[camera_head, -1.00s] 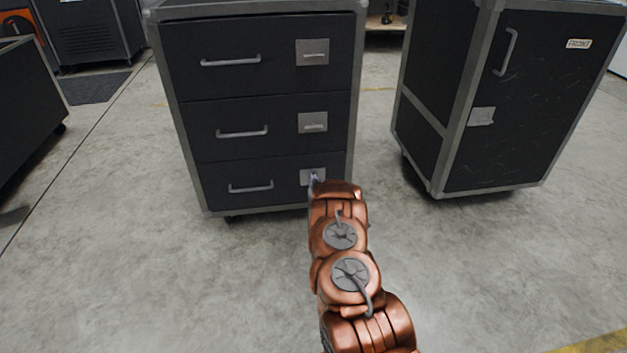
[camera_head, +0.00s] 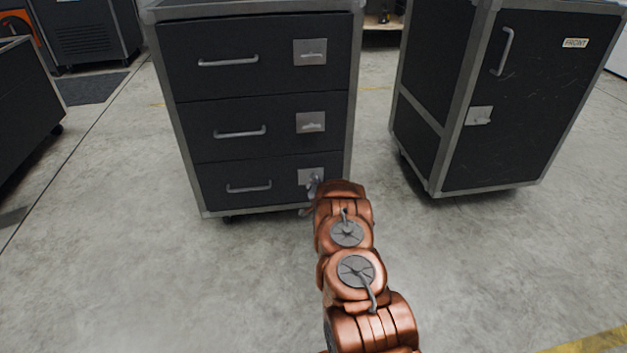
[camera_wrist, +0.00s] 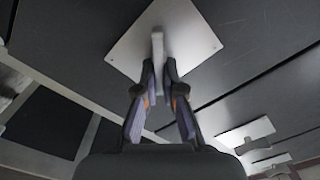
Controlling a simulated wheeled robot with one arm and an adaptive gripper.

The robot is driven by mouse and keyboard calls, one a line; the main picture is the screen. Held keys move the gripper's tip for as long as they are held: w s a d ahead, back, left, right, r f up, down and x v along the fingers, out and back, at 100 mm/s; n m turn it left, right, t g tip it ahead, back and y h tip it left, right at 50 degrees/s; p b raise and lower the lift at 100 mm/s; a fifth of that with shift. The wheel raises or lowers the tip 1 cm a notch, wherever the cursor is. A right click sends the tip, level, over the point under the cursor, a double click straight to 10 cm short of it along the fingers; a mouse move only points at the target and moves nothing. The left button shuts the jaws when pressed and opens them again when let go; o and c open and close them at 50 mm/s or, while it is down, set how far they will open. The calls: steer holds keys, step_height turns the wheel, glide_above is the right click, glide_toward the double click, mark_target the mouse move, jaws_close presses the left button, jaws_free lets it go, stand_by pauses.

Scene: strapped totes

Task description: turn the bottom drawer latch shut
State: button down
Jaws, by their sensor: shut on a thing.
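The bottom drawer (camera_head: 222,183) is the lowest of three black drawers in a grey-edged case. Its latch has a square metal plate (camera_head: 305,175), partly hidden by my arm in the head view. In the wrist view the plate (camera_wrist: 190,30) is close, and the light grey latch lever (camera_wrist: 157,48) stands out from its middle. My gripper (camera_wrist: 158,68) has its two fingertips on either side of the lever's end, shut on it. In the head view my gripper (camera_head: 314,184) is small and mostly hidden behind my wrist.
The two upper drawers have similar latches (camera_head: 310,52) (camera_head: 311,122) and bar handles (camera_head: 241,132). A second black case (camera_head: 510,110) with a door stands to the right, with a floor gap between. A dark box (camera_head: 25,110) is at the left. The floor in front is clear.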

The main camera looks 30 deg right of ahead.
steer(key=m, duration=0.4)
steer(key=shift+d+f+m, duration=0.15)
steer(key=shift+f+m, duration=0.05)
steer(key=shift+m, duration=0.1)
steer(key=shift+f+m, duration=0.2)
steer(key=shift+m, duration=1.05)
steer(key=shift+f+m, duration=0.15)
steer(key=shift+m, duration=1.1)
steer(key=c, duration=1.3)
jaws_free()
steer(key=shift+f, duration=0.1)
steer(key=shift+d, duration=0.1)
steer(key=shift+s, duration=0.25)
steer(key=shift+v, duration=5.85)
